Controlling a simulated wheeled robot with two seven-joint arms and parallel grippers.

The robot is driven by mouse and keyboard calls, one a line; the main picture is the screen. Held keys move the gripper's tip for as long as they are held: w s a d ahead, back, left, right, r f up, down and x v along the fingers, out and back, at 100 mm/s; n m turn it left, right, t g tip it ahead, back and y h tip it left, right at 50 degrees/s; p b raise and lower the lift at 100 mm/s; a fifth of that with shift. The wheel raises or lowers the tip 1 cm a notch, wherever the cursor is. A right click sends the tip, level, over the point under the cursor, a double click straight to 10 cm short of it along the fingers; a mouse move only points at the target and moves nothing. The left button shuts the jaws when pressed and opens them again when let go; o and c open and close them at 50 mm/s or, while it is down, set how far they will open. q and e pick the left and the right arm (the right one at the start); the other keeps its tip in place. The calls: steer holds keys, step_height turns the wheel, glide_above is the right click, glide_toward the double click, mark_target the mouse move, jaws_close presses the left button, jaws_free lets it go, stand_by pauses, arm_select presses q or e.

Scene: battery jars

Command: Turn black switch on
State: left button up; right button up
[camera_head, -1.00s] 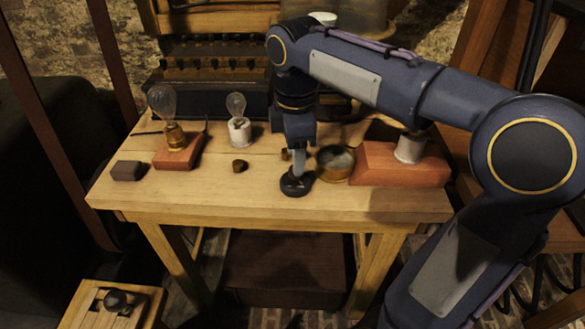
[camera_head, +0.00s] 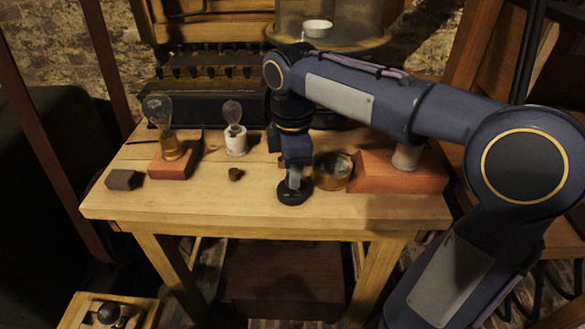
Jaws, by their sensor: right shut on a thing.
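A round black switch (camera_head: 293,196) sits near the front edge of the wooden table (camera_head: 220,212). My right gripper (camera_head: 294,184) reaches down onto it from above, its fingers shut on the switch's top part. The fingers hide part of the switch, so its setting cannot be told. My left gripper is not in view.
A brass cup (camera_head: 332,172) and a red-brown wooden block (camera_head: 398,176) stand right of the switch. On the left are a bulb on a wooden base (camera_head: 172,165), a white-socket bulb (camera_head: 236,141), a small brass piece (camera_head: 235,174) and a dark block (camera_head: 122,180).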

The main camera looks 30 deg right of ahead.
steer(key=shift+r+m+p, duration=0.15)
steer(key=shift+m+p, duration=0.85)
steer(key=shift+p, duration=0.05)
steer(key=m+p, duration=0.2)
steer(key=shift+m, duration=0.3)
steer(key=m+p, duration=0.3)
steer(key=m, duration=0.3)
steer(key=shift+p, duration=0.4)
steer(key=m+p, duration=0.1)
steer(key=m, duration=0.2)
steer(key=shift+m, duration=0.4)
steer(key=shift+m+p, duration=0.8)
steer(key=shift+m, duration=0.9)
